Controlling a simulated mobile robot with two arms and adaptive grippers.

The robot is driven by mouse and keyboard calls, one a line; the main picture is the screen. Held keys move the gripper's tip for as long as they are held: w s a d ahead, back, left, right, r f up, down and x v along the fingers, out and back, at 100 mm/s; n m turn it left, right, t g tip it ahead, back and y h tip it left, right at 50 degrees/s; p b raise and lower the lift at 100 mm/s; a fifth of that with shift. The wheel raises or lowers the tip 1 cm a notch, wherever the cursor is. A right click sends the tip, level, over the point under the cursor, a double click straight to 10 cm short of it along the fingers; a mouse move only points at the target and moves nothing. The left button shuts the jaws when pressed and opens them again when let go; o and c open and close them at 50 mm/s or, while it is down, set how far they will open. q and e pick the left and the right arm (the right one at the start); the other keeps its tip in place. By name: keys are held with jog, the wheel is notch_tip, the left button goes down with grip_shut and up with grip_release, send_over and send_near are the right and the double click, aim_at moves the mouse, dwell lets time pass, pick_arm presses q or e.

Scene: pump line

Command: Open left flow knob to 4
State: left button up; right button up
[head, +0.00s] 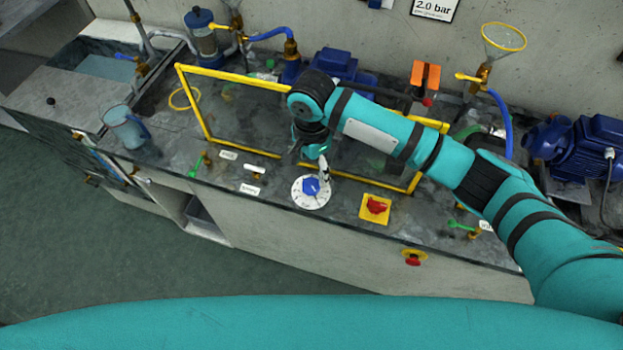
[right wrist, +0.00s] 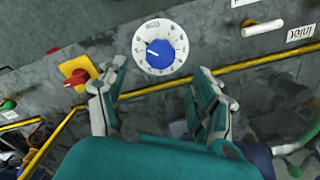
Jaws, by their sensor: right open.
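The left flow knob (head: 311,187) is a blue knob on a round white dial with marks around its rim, at the front of the bench top. In the right wrist view the knob (right wrist: 160,53) sits at top centre, its white pointer towards the left; I cannot read the number it points at. My right gripper (head: 325,168) is just behind and above the dial in the head view. In the right wrist view its fingers (right wrist: 163,88) are spread and empty, and the knob lies beyond the tips, apart from them. My left gripper is not in view.
A red switch on a yellow plate (head: 376,208) is to the right of the dial. A yellow frame (head: 235,146) stands around my right forearm. Small green-handled valves (head: 196,168), a jug (head: 124,127) and a blue pump (head: 587,150) are also on the bench.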

aim_at(311, 185)
notch_tip(311, 185, down, 7)
jog(key=shift+f, duration=0.1)
dwell(0.3)
